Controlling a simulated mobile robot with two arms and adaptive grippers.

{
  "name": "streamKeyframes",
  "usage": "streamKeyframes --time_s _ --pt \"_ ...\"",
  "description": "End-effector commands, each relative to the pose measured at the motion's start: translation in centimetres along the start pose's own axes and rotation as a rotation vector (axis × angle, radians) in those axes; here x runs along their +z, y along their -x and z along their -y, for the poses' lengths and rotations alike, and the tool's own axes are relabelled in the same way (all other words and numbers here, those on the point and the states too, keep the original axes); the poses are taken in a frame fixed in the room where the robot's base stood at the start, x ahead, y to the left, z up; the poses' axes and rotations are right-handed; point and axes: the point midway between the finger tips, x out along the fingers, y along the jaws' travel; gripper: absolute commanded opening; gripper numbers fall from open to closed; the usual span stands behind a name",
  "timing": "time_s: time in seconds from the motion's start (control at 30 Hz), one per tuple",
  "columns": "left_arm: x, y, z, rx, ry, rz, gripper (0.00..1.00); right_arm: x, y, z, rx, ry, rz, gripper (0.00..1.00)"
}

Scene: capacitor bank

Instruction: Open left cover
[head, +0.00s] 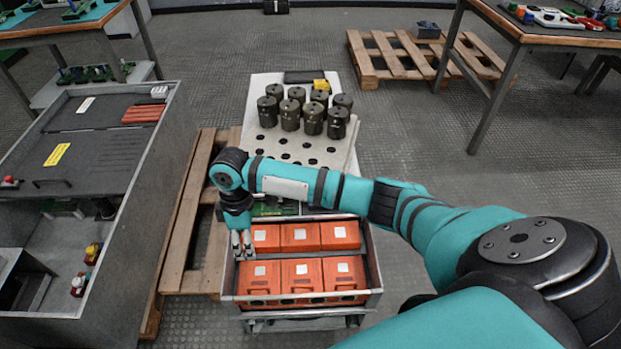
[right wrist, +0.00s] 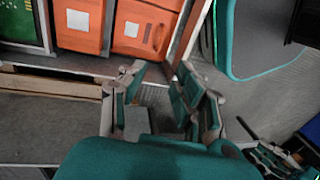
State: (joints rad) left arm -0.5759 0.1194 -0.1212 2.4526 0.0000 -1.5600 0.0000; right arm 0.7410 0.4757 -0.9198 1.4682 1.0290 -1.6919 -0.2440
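A grey tray (head: 302,299) with low side walls stands in the middle of the head view and holds several orange boxes (head: 300,237) with white labels. My right gripper (head: 241,243) points down at the tray's left side, near the orange box at the left. In the right wrist view its fingers (right wrist: 160,75) are spread with a gap between them, close to the end of a tray wall (right wrist: 187,32). I cannot tell whether they touch it. An orange box (right wrist: 143,28) lies just beyond the fingertips. I cannot make out a separate left cover for certain.
A grey cabinet (head: 172,150) with a dark handled panel (head: 80,163) stands at the left. Several dark cylinders (head: 290,115) stand on a white perforated plate (head: 265,85) behind the tray. A wooden pallet (head: 190,255) lies left of the tray.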

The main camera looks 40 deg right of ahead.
Motion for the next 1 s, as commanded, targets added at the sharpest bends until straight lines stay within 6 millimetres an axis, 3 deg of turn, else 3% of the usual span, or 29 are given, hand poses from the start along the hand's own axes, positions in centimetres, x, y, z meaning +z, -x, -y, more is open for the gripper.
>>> streamKeyframes --time_s 0.03,0.1,0.2,0.63,1.0 --pt "-0.2 0.6 0.0 0.000 0.000 0.000 0.40 0.0 1.4 0.0 0.002 0.000 -0.001 0.32" --pt "-0.2 0.7 0.0 0.000 0.000 0.000 0.40 -0.1 1.9 0.4 -0.002 0.002 -0.003 0.32" --pt "-0.2 0.6 0.0 0.000 0.000 0.000 0.40 -0.5 -0.3 2.1 -0.005 -0.002 -0.037 0.32" --pt "-0.3 1.1 0.0 0.000 0.000 0.000 0.40 -1.1 -5.1 7.6 0.019 -0.106 -0.206 0.32" --pt "-0.5 1.4 0.1 0.000 0.000 0.000 0.40 1.2 -7.4 10.5 0.067 -0.293 -0.321 0.32"
